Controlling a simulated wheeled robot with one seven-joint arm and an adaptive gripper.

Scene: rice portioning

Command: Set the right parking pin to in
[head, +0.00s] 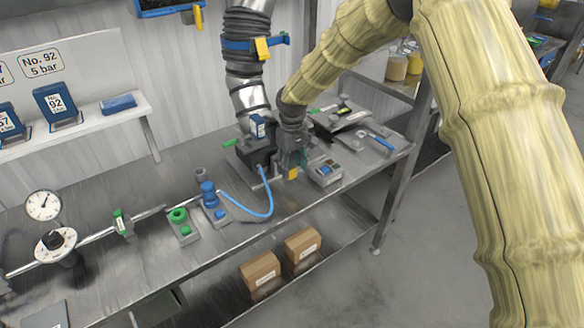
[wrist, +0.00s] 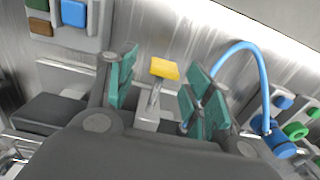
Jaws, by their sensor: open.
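A pin with a flat yellow cap (wrist: 164,69) on a thin metal stem rises from a small grey block (wrist: 150,118) in the wrist view. I take it for the right parking pin, but no label shows. In the head view its yellow cap (head: 293,174) is at the front of the dark machine (head: 262,158) on the bench. My gripper (wrist: 161,82) is open, its teal-padded fingers on either side of the pin, with a visible gap to each pad. In the head view my gripper (head: 297,158) is low over the bench, partly hidden. I cannot tell how deep the pin sits.
A blue hose (head: 266,198) curves close to my gripper on one side. A button box (head: 325,173) stands on the other side. Blue valve (head: 210,196) and green valve (head: 180,221) are further left. A ribbed duct (head: 247,70) hangs above the machine.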

